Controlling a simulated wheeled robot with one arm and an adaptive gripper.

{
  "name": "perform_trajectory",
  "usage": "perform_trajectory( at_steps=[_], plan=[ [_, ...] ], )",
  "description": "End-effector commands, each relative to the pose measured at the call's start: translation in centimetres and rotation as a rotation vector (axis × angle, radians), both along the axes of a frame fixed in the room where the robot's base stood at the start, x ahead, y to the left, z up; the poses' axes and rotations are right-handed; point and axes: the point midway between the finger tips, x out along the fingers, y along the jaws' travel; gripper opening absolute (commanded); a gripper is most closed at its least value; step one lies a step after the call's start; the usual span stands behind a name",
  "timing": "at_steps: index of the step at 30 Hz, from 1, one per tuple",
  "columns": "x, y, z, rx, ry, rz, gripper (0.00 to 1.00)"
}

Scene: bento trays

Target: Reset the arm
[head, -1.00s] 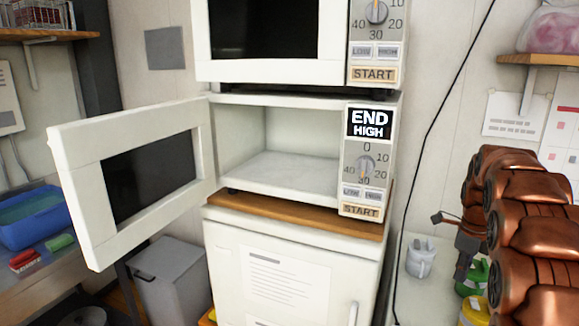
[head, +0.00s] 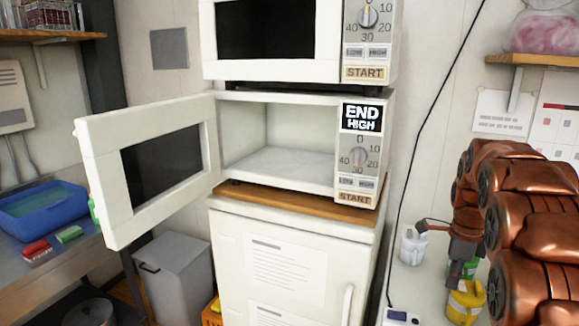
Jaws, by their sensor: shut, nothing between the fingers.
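My copper-coloured arm stands at the right side of the head view. My gripper (head: 421,224) shows small at its left, beside the white fridge-like cabinet and above the counter. It is shut with nothing in it. The lower microwave (head: 280,98) has its door (head: 104,185) swung wide open to the left. Its inside looks empty, and its display (head: 361,117) reads END HIGH.
An upper microwave (head: 270,70) sits above, its door shut. The white cabinet (head: 230,255) stands below. On the right counter are a white mug (head: 413,246) and a yellow container (head: 465,301). A blue tub (head: 45,212) and a grey bin (head: 180,280) are at left.

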Motion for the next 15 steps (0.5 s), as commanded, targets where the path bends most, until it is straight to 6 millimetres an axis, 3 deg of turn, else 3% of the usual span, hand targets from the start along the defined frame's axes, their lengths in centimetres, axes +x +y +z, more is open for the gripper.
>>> perform_trajectory(
  at_steps=[5, 15],
  plan=[
    [-2.9, 3.2, 0.9, 0.007, 0.01, 0.218, 0.0],
    [-11.1, 9.9, 1.6, 0.043, 0.041, 0.762, 0.0]
  ],
)
